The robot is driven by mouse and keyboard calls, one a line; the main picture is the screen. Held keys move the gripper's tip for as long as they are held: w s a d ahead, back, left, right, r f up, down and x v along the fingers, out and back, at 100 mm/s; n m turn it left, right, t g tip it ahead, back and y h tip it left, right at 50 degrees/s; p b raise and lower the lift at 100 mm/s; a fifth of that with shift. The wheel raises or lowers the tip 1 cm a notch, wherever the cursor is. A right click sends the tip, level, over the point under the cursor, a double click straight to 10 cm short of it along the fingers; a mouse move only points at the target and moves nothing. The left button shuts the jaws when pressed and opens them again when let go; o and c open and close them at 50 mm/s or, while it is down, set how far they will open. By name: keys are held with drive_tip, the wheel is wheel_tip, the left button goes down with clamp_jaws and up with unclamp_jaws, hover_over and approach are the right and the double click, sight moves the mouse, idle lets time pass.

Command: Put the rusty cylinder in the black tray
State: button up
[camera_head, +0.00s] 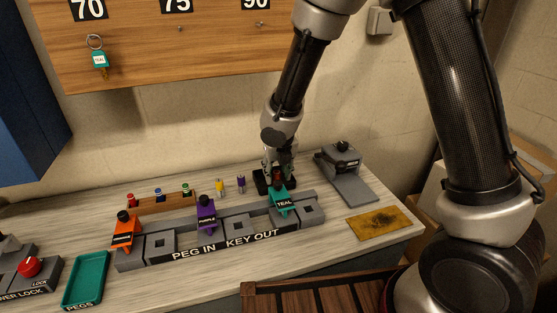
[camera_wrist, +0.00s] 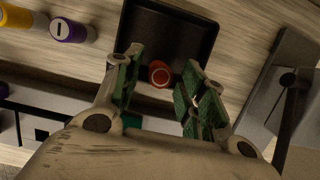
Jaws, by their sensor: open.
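The rusty cylinder (camera_wrist: 159,74) shows orange-brown end-on in the wrist view. It appears to stand inside the black tray (camera_wrist: 172,32), close to the tray wall nearest my gripper. My gripper (camera_wrist: 163,62) is open, with its green-padded fingers on either side of the cylinder and a gap visible on both sides. In the head view, my gripper (camera_head: 278,168) is low over the black tray (camera_head: 260,184), behind the teal key. The cylinder is mostly hidden there by the fingers and the key.
The grey peg rack (camera_head: 185,245) with orange, purple and teal (camera_head: 281,200) keys stands just in front of the tray. Yellow (camera_head: 220,187) and purple (camera_head: 241,184) pegs stand to its left. A grey device (camera_head: 345,175) stands to its right. A green tray (camera_head: 85,280) sits front left.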

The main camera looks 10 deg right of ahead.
drive_tip(key=v, duration=1.2)
drive_tip(key=s+d+r+m, duration=0.3)
drive_tip(key=d+r+m, duration=0.2)
drive_tip(key=d+m, duration=0.3)
drive_tip(key=s+d+r+m, duration=0.2)
drive_tip(key=d+r+m, duration=0.3)
drive_tip(key=d+m, duration=0.35)
drive_tip(key=s+d+r+m, duration=0.1)
drive_tip(key=s+d+m, duration=0.5)
drive_tip(key=m, duration=0.5)
drive_tip(key=s+d+r+m+t, duration=0.1)
drive_tip(key=s+d+r+m, duration=0.1)
drive_tip(key=s+d+m, duration=0.4)
drive_tip(key=s+m, duration=0.4)
drive_tip(key=m, duration=0.1)
drive_tip(key=shift+s+h, duration=0.3)
drive_tip(key=shift+s, duration=0.05)
